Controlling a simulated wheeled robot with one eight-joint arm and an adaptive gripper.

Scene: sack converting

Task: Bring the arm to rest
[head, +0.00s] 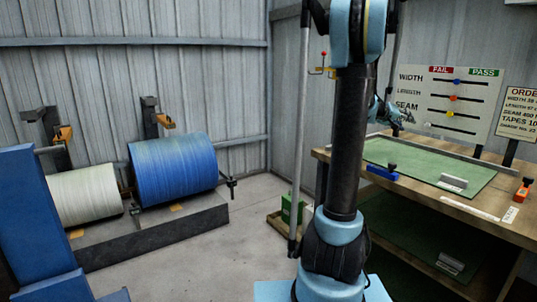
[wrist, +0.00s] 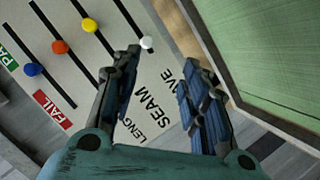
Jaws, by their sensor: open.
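My gripper (wrist: 165,75) is open and empty in the wrist view, its two dark ribbed fingers spread apart. The board with sliders (wrist: 150,95) shows behind and between the fingers. In the head view my arm stands upright in the middle, and my gripper (head: 398,116) shows partly at its right, in front of the board (head: 420,105) and above the far edge of the workbench. Part of the gripper is hidden behind the arm.
The wooden workbench (head: 480,218) with a green mat (head: 425,165) stands at right. A blue clamp-like piece (head: 383,173), a metal block (head: 453,183) and an orange tool (head: 523,189) lie on it. A blue roll (head: 173,168) and a white roll (head: 85,193) stand at left. The floor (head: 245,235) between is clear.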

